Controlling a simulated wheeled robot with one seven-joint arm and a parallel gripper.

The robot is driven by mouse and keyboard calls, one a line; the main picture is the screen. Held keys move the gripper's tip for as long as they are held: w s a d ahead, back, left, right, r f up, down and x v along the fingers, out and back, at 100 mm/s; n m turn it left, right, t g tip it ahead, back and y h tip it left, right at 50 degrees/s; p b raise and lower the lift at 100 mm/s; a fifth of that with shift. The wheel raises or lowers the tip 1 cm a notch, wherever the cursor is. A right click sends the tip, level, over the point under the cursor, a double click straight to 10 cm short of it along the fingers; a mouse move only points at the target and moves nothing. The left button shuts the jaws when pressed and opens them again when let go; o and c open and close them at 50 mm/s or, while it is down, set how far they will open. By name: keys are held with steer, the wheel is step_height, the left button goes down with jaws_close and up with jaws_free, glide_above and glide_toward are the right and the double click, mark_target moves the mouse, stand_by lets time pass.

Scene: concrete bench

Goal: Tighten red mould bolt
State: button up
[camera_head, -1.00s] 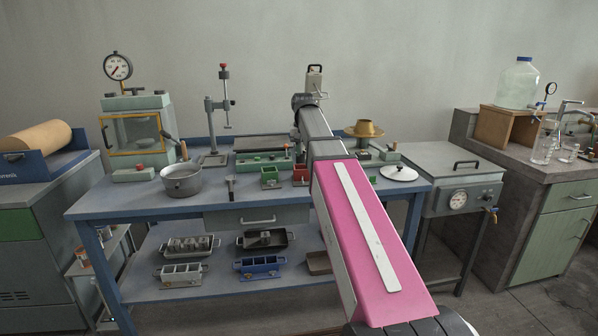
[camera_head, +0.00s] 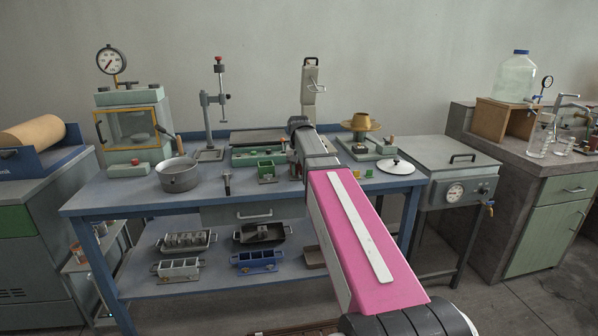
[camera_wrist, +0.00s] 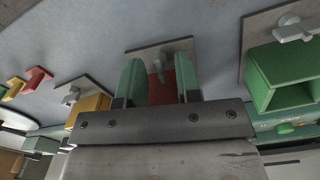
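In the wrist view the red mould (camera_wrist: 160,88) shows between the two green fingers of my gripper (camera_wrist: 159,66). The fingers stand apart, one on each side of it. A grey bolt with a cross handle (camera_wrist: 165,59) lies on the grey plate beyond the red mould, in the gap near the fingertips. I cannot tell whether a finger touches the mould or the bolt. In the head view my arm covers my gripper and most or all of the red mould.
A green mould (camera_wrist: 280,78) with its own grey bolt is at right, and a yellow mould (camera_wrist: 89,106) is at left. Small red and yellow pieces (camera_wrist: 38,78) lie further left.

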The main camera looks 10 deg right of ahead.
mark_target(299, 172)
steer(key=shift+f, duration=0.1)
jaws_close()
steer(key=shift+m, duration=0.7)
jaws_free()
step_height(299, 172, up, 11)
stand_by(0.4)
